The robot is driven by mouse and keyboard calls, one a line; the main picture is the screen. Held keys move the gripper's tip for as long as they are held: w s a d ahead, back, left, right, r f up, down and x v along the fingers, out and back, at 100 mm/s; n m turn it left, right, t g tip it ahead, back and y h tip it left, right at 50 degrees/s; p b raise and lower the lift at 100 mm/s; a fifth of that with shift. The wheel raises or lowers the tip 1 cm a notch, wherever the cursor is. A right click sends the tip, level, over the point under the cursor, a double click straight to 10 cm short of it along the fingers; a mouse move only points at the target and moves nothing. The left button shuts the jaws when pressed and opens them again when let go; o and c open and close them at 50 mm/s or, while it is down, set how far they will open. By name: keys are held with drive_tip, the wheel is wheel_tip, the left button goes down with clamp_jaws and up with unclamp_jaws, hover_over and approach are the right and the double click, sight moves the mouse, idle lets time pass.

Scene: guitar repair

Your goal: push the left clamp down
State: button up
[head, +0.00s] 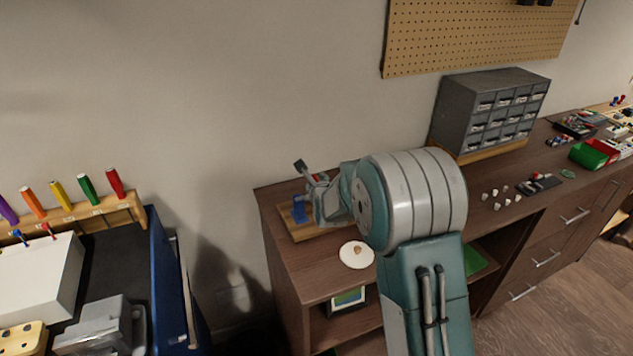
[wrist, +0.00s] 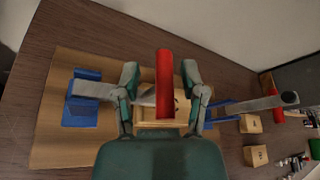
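In the wrist view a wooden board (wrist: 60,140) carries clamp parts. At its left is a blue block (wrist: 82,98) with a grey metal bar (wrist: 95,90) running toward the middle. An upright red handle (wrist: 165,85) stands between the fingers of my gripper (wrist: 160,75), which is open with a gap on each side of it. Another grey lever (wrist: 262,105) with a blue part reaches right. I cannot tell which clamp the red handle belongs to. In the head view my gripper (head: 328,197) is over the board (head: 300,230), beside a blue clamp part (head: 299,209); my arm hides much.
The board lies at the left end of a brown cabinet top (head: 310,275). A white disc (head: 356,254) lies in front. Small wooden blocks (wrist: 250,123) sit to the right in the wrist view. A grey drawer unit (head: 490,110) stands farther right, near the wall.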

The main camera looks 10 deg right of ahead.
drive_tip(key=shift+r, duration=0.15)
drive_tip(key=shift+s+r, duration=0.1)
drive_tip(key=shift+s, duration=0.1)
drive_tip(key=v, duration=1.1)
drive_tip(key=shift+s, duration=0.2)
